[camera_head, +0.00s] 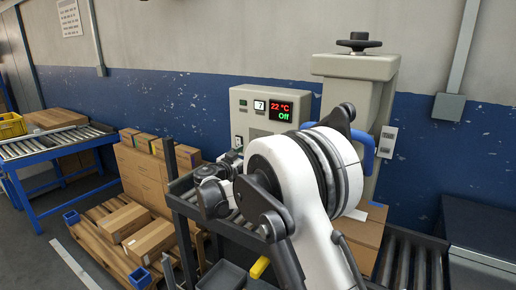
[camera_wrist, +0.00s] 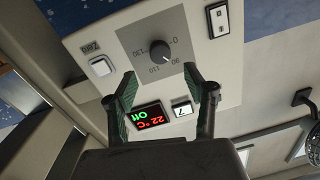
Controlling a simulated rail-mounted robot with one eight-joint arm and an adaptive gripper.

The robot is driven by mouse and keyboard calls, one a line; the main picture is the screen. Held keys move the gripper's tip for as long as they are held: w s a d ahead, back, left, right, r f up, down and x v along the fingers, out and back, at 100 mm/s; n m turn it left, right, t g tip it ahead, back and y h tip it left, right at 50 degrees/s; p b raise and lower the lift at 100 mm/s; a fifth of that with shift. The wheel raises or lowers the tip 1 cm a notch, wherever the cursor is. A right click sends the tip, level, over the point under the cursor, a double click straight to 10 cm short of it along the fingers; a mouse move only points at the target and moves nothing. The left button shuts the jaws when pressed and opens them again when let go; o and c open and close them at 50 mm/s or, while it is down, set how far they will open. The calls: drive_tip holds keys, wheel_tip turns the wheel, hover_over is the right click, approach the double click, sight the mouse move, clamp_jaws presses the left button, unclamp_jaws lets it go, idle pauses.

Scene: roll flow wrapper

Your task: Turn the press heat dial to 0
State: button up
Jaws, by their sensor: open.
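The press heat dial (camera_wrist: 160,51) is a small round black knob on a grey scale plate in the wrist view. Its scale shows 0, 90, 110 and 130; the picture is too small to read the pointer surely. My gripper (camera_wrist: 161,77) is open and empty, its two green-lined fingers spread before the panel, just below the dial in the picture. I see no contact with the knob. The panel's display (camera_wrist: 150,117) also shows in the head view (camera_head: 280,109), reading 22 °C and Off. In the head view my arm hides the dial.
The light control box (camera_head: 247,104) stands beside the press column (camera_head: 355,90). Around the dial are a white switch (camera_wrist: 100,66), a rocker switch (camera_wrist: 218,20) and a small counter (camera_wrist: 182,108). A roller conveyor (camera_head: 405,262) and stacked cartons (camera_head: 142,180) stand nearby.

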drive_tip(key=x, duration=0.8)
drive_tip(key=shift+b, duration=0.35)
drive_tip(key=shift+c, duration=0.5)
drive_tip(key=c, duration=1)
drive_tip(key=shift+n, duration=0.3)
drive_tip(key=n+g, duration=0.1)
drive_tip(key=n, duration=1.1)
drive_tip(key=shift+a+n, duration=0.1)
drive_tip(key=shift+n, duration=0.3)
